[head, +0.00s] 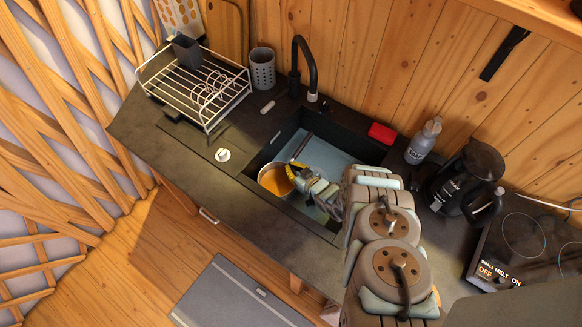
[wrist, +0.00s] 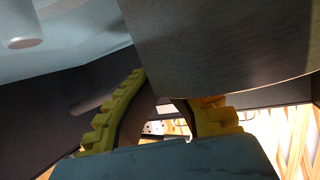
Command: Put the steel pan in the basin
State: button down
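The steel pan (head: 274,181) is round, and its inside shows orange-brown in the head view. It appears over the front left part of the sink basin (head: 334,160); whether it touches the basin floor is unclear. My gripper (head: 297,169), with yellow ridged fingers, is at the pan's right side. In the wrist view, a large grey surface (wrist: 225,45), apparently the pan, fills the upper right and hides the tip of the right finger. My gripper's fingers (wrist: 160,88) stand apart there, one on each side of the surface's lower left corner. Whether they grip the rim cannot be made out.
A black faucet (head: 309,70) stands behind the basin. A wire dish rack (head: 200,88) and grey cup (head: 262,68) are to its left. A red sponge (head: 382,133), soap bottle (head: 423,141), coffee pot (head: 465,178) and cooktop (head: 525,238) are to the right. The counter's front left is mostly clear.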

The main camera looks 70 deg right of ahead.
jog(key=shift+f+b, duration=0.35)
jog(key=shift+f, duration=0.05)
dwell(0.5)
jog(key=c, duration=0.5)
grip_release()
jog(key=shift+s+r, duration=0.1)
jog(key=shift+r, duration=0.05)
jog(key=shift+s+a+r+p, duration=0.65)
jog(key=shift+s+r+p, duration=0.3)
jog(key=shift+p, duration=0.3)
jog(key=shift+s+a+r+p, duration=0.6)
jog(key=shift+s+r+p, duration=0.3)
jog(key=shift+p, duration=0.35)
jog(key=shift+f, duration=0.1)
